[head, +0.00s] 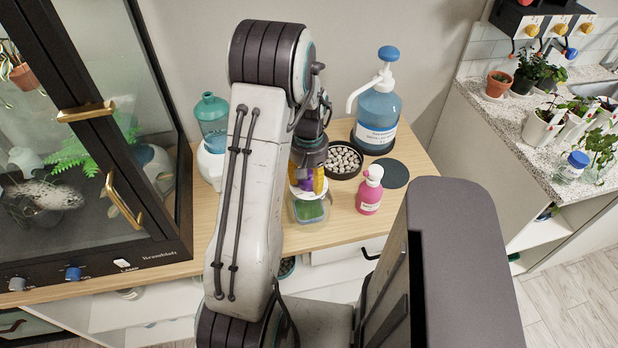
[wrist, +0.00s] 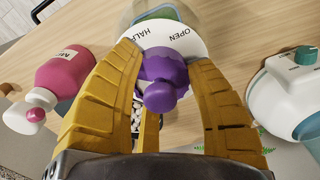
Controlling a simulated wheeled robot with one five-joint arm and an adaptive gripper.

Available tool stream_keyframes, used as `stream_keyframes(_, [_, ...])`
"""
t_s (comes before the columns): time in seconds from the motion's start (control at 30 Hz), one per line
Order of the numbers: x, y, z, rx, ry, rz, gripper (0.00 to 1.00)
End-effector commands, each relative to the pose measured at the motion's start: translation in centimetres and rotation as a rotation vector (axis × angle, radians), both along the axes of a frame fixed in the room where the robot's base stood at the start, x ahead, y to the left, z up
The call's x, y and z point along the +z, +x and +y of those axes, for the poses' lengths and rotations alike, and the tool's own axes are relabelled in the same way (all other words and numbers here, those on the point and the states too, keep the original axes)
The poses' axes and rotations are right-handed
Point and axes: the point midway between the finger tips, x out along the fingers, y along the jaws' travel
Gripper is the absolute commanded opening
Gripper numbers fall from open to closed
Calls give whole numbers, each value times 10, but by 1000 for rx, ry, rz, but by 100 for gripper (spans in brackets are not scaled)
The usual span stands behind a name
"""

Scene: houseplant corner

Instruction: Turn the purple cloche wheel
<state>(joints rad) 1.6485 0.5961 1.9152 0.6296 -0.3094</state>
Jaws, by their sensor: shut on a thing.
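The purple cloche wheel (wrist: 163,72) sits on a white dial plate (wrist: 188,46) lettered "HALF" and "OPEN". My gripper (wrist: 160,58) has its ribbed yellow fingers on both sides of the wheel and is shut on it. In the head view my gripper (head: 308,176) points down over the clear cloche (head: 296,211), which stands on the wooden top with something green inside. The wheel (head: 306,185) shows only as a small purple patch there. My arm and fingers hide much of the wheel and dial.
A pink bottle (head: 370,191) stands right of the cloche, with a pebble bowl (head: 343,160) and a blue pump bottle (head: 377,118) behind. A white-and-teal device (head: 211,128) stands left. A glass terrarium (head: 85,140) fills the left. The wooden top's front right is clear.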

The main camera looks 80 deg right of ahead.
Motion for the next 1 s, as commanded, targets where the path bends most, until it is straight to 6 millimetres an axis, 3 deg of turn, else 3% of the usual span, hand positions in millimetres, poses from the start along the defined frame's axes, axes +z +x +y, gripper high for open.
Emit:
stream_keyframes(0.3, [-1,0,1,0,2,-1,76])
stream_keyframes(0.67, [5,0,0,0,-1,0,76])
stream_keyframes(1.0, [54,0,-1,0,-5,1,76])
